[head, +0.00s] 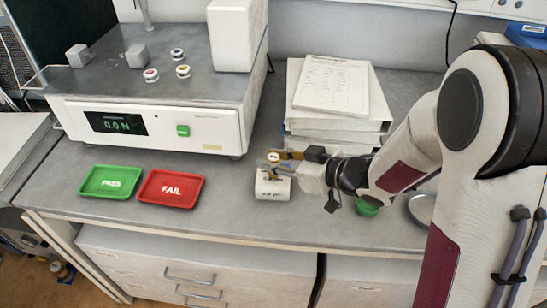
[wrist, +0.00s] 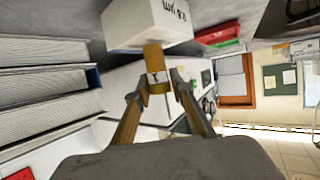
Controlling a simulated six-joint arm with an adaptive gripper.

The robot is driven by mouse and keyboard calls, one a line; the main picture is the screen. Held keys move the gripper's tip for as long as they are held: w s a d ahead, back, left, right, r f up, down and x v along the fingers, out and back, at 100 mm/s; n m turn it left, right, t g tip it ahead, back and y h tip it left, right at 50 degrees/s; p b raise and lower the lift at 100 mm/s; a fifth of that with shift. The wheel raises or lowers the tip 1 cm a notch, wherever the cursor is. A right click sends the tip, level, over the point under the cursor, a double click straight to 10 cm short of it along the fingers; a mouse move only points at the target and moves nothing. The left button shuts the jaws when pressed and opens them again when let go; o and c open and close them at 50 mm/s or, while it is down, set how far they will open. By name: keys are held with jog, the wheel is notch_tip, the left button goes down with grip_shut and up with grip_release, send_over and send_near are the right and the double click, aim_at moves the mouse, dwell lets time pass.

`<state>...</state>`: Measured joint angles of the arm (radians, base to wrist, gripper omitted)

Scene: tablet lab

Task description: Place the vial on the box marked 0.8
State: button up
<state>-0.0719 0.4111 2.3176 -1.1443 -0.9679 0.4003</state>
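The white box (head: 271,187) with a 0.8 µm marking stands on the bench in front of the paper stack. It also shows at the top of the wrist view (wrist: 150,25). My gripper (head: 281,163) is at the box's upper edge. In the wrist view its two fingers (wrist: 158,86) are closed around a small amber vial (wrist: 155,62) with a pale label. The vial overlaps the box's near edge in that view. The vial's pale cap (head: 274,157) shows above the box in the head view. Whether the vial touches the box I cannot tell.
A green PASS tray (head: 90,191) and a red FAIL tray (head: 152,199) lie at the left. A tester (head: 160,135) reading 0.0 N stands behind them. Stacked paper (head: 350,120) is behind my gripper. A green cup (head: 367,208) and metal dish (head: 421,208) are at the right.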

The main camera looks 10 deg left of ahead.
jog(key=shift+o, duration=0.6)
jog(key=shift+r, duration=0.1)
jog(key=shift+s+d+r, duration=0.1)
jog(key=shift+d+r, duration=0.15)
jog(key=shift+d, duration=0.05)
jog(key=v, duration=1.1)
jog(key=shift+s+d, duration=0.1)
dwell(0.5)
